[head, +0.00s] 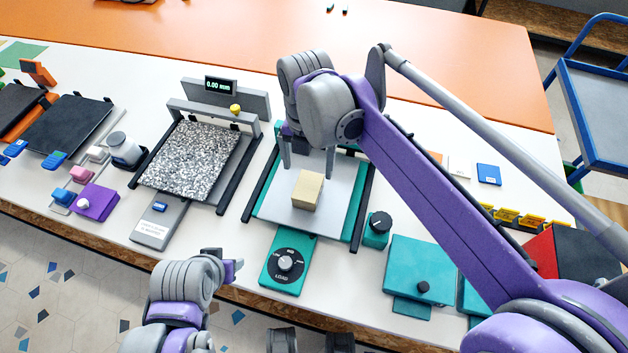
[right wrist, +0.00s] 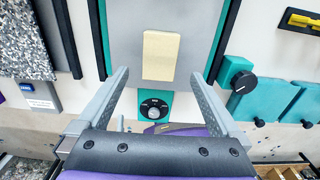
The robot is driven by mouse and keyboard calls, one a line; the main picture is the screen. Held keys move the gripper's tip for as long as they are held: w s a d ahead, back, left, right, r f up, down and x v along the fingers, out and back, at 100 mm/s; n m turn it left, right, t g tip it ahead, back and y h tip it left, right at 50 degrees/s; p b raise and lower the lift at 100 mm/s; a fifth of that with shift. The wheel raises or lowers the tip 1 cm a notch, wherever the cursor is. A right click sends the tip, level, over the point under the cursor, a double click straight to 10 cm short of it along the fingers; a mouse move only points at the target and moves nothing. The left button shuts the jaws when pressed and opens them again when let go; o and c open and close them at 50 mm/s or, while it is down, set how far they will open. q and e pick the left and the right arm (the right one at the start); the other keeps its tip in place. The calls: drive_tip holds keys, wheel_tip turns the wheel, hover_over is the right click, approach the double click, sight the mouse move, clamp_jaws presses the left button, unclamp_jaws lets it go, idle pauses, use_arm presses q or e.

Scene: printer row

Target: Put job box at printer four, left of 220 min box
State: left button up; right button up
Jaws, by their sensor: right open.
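A plain tan block (head: 307,190) lies on the grey bed (head: 333,184) of a teal printer in the middle. My right gripper (head: 307,163) is open above the bed, its fingers on the far side of the block and apart from it. In the right wrist view the block (right wrist: 162,56) shows ahead, between the open fingers (right wrist: 160,78) as seen from there. My left gripper (head: 233,267) is low at the table's front edge, partly hidden by its wrist. I cannot read any label saying job or 220 min.
A speckled-bed printer (head: 190,160) stands to the left, with a display reading 0.00 mm. A teal knob unit (head: 378,226) and teal box (head: 420,264) stand right. A small blue square (head: 488,174) lies beyond my right arm, which hides part of the table.

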sight(308, 186)
drive_tip(key=f, duration=0.3)
drive_tip(key=shift+s+f, duration=0.25)
drive_tip(key=shift+f, duration=0.15)
drive_tip(key=f, duration=0.5)
drive_tip(key=shift+w+f+b, duration=0.25)
drive_tip(key=shift+f+b, duration=0.1)
drive_tip(key=shift+b, duration=0.05)
drive_tip(key=shift+r, duration=0.1)
clamp_jaws()
